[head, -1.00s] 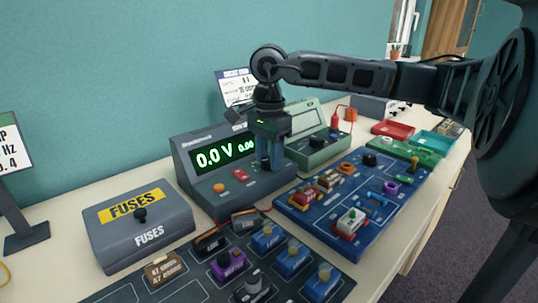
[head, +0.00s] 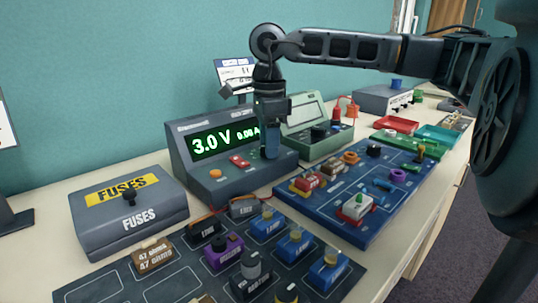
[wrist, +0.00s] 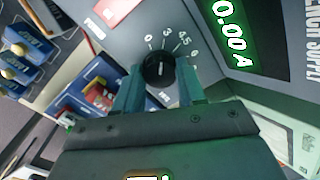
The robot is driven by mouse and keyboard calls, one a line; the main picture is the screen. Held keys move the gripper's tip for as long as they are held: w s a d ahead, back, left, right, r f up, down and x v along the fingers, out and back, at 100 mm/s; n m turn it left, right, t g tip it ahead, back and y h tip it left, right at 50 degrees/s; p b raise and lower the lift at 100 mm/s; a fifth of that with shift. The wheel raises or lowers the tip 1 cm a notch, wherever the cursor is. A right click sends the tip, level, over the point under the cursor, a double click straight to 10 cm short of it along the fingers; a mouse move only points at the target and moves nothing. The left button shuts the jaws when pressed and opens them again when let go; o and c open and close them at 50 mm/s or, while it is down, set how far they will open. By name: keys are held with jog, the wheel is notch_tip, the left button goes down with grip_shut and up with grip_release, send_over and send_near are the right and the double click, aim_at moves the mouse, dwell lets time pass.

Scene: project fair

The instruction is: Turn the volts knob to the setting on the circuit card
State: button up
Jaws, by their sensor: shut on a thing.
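The bench power supply (head: 228,177) stands against the wall, and its green display (head: 225,139) reads 3.0 V and 0.00 A. The black volts knob (wrist: 159,69) is on its sloped front panel, with marks 0, 3, 4.5 and 6 around it in the wrist view. My gripper (wrist: 158,84) is shut on the knob, one finger on each side. In the head view my gripper (head: 270,150) hides the knob. A card (head: 236,74) stands behind the supply, its text too small to read.
A grey fuses box (head: 128,205) sits left of the supply. A dark tray (head: 190,262) of labelled parts lies in front. A blue board (head: 340,228) with several components is at right, and a green meter (head: 318,130) is behind it.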

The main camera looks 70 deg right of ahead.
jog(key=m+b, duration=0.5)
jog(key=m, duration=0.1)
jog(key=shift+f+b, duration=0.2)
jog(key=shift+b, duration=0.15)
jog(key=m+b, duration=0.3)
jog(key=m, duration=0.3)
jog(key=shift+r+b, duration=0.2)
jog(key=shift+b, duration=0.15)
jog(key=shift+m, duration=0.3)
jog(key=o, duration=1.1)
jog(key=shift+c, duration=0.2)
